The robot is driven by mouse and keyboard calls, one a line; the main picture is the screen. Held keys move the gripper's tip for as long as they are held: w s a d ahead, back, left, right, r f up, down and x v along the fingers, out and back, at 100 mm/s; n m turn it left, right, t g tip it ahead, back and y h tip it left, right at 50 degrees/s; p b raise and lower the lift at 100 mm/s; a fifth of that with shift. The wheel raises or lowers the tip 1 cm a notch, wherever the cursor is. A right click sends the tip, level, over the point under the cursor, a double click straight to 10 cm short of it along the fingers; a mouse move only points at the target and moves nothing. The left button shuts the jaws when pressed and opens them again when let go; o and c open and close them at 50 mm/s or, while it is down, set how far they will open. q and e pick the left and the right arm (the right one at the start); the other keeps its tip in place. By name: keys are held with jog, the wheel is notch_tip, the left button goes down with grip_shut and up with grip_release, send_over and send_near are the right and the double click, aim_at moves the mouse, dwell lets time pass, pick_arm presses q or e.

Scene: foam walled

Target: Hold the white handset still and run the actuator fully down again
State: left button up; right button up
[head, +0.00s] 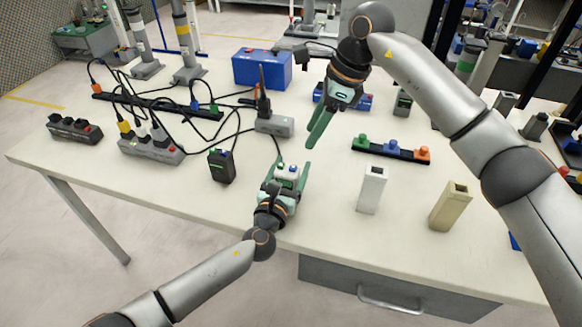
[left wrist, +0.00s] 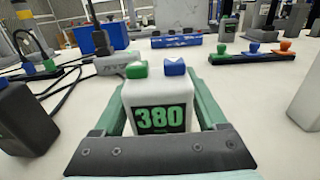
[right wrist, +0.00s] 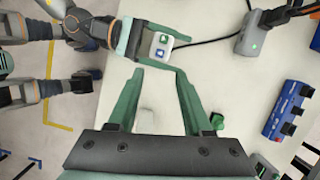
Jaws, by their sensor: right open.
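The white handset (head: 288,171) stands upright near the table's front edge. In the left wrist view the handset (left wrist: 160,100) has a green and a blue button on top and a display reading 380. My left gripper (head: 285,180) has its fingers against both sides of it. My right gripper (head: 320,125) is above and behind the handset, tilted down. In the right wrist view the right gripper (right wrist: 162,70) is open and empty, its tips apart from the handset (right wrist: 161,46).
A cable runs from the handset to a grey box (head: 274,124). White (head: 372,188) and beige (head: 450,205) hollow posts stand right. A strip with coloured knobs (head: 390,150) lies behind them. Power strips and cables fill the left.

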pick_arm(q)
jog(key=c, duration=1.1)
pick_arm(e)
grip_shut()
dwell(1.0)
